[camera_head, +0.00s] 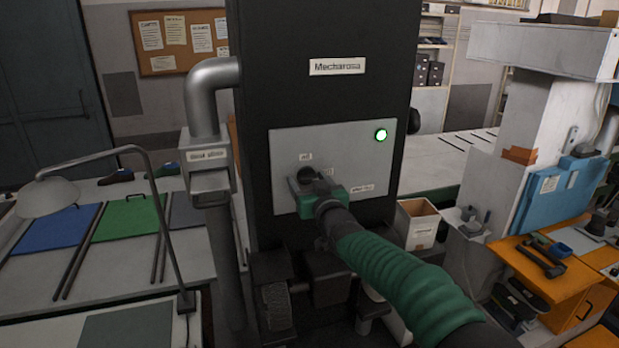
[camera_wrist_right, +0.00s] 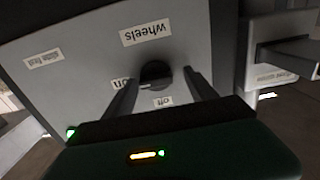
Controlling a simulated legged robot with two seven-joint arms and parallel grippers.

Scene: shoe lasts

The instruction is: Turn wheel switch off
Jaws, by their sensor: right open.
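The wheel switch is a round black knob (camera_wrist_right: 155,73) on a grey panel (camera_head: 285,140) of a tall black machine. In the right wrist view, which shows the labels tilted or inverted, "wheels" is above the knob, "on" at its left and "off" below. A pale mark on the knob lies at its lower left, near "on". My right gripper (camera_head: 308,178) is at the panel, open, its fingers on either side of the knob. I cannot tell whether they touch it. In the head view the gripper largely hides the knob. My left gripper is not in view.
A green lamp (camera_head: 381,135) glows at the panel's upper right. A grey pipe (camera_head: 212,90) and box stand left of the machine. A desk lamp (camera_head: 48,197) is further left. A cardboard box (camera_head: 417,225) and an orange workbench (camera_head: 560,290) are at right.

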